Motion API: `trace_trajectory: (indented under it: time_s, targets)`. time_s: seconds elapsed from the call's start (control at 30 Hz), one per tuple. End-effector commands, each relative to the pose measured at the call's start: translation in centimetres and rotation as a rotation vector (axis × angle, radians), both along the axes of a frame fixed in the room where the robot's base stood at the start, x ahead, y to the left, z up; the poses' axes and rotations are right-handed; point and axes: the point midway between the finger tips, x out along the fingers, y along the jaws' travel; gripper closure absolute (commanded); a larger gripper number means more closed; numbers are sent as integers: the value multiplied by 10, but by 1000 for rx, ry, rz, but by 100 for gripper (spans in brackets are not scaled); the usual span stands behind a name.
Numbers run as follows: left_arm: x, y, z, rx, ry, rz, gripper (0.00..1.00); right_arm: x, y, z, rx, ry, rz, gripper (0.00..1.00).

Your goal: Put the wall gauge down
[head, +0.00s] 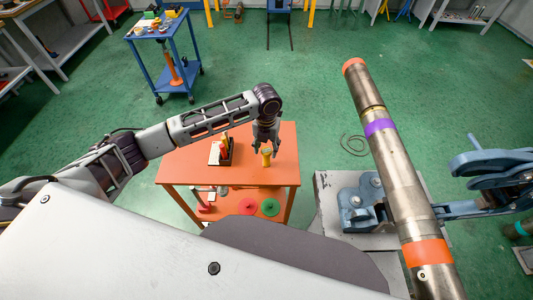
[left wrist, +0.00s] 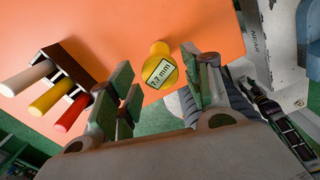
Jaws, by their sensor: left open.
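The wall gauge (head: 266,157) is a small yellow piece on the orange table, near its right side. In the left wrist view the gauge (left wrist: 160,70) shows a round yellow face labelled "7.7 mm" and a narrower yellow end lying against the orange top. My left gripper (head: 267,148) points down over it. Its fingers (left wrist: 158,75) are open, one on each side of the gauge, with gaps visible between them and it. My right gripper is not in view.
A dark rack (head: 221,151) with white, yellow and red handles stands left of the gauge on the orange table (head: 185,165). Red and green discs lie on its lower shelf. A long banded pipe (head: 395,165) rises at right, by a blue vise (head: 362,205). The table's front is clear.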

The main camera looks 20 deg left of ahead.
Motion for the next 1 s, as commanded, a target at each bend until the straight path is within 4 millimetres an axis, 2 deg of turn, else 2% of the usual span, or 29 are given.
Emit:
trace_trajectory:
  time_s: [0.2, 0.4, 1.0]
  targets:
    - [0, 0, 30, -1, -2, -1, 51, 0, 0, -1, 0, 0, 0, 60]
    - [0, 0, 44, -1, 0, 0, 51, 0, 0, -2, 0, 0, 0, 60]
    - [0, 0, 46, -1, 0, 0, 51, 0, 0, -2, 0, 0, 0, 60]
